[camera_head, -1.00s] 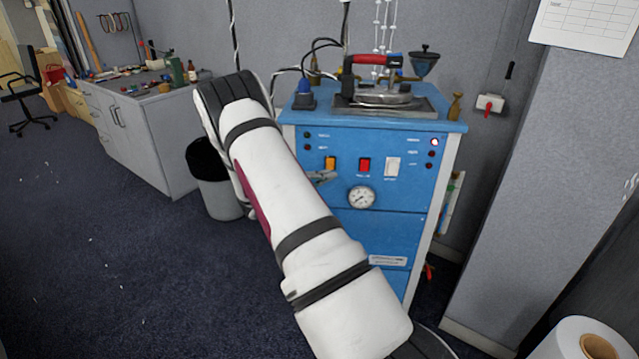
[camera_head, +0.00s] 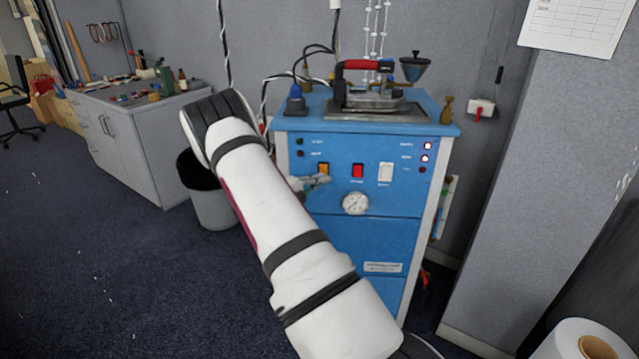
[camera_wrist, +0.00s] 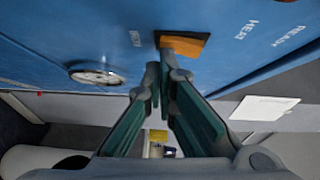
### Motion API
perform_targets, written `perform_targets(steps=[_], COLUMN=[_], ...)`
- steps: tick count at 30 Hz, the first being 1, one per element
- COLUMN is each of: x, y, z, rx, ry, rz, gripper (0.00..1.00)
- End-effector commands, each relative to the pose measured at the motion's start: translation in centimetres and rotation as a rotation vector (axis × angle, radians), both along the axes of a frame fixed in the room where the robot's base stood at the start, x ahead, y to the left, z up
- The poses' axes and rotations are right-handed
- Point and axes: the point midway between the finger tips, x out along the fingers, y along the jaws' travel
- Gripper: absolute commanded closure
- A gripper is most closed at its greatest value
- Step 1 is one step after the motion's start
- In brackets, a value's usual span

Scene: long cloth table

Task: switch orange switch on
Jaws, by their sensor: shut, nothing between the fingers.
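The orange switch (camera_head: 323,169) is at the left of a row of three on the front panel of the blue machine (camera_head: 375,240). In the wrist view the orange switch (camera_wrist: 184,46) sits in a dark frame, tilted in its housing. My gripper (camera_head: 324,179) is shut and empty, with its tips at the lower edge of this switch. In the wrist view the gripper tips (camera_wrist: 164,72) are right by the switch; I cannot tell whether they touch it. My arm hides the panel's lower left.
A red switch (camera_head: 358,171) and a white switch (camera_head: 385,172) are to the right, with a round gauge (camera_head: 355,203) below. An iron (camera_head: 370,90) stands on top. A grey bin (camera_head: 208,195) is at the left.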

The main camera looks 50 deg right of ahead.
Motion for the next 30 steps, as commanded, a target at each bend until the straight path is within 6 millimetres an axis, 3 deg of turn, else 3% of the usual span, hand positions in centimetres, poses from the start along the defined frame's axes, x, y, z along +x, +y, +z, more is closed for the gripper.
perform_targets(steps=[10,21,30], x=[-1.9,-0.1,0.1], y=[3.0,10.4,12.3], z=[-0.4,-1.3,-1.4], rx=[0.001,0.000,0.001], ry=[0.004,0.000,-0.001], rz=[-0.001,-0.001,-0.004], gripper=[1.00,1.00,1.00])
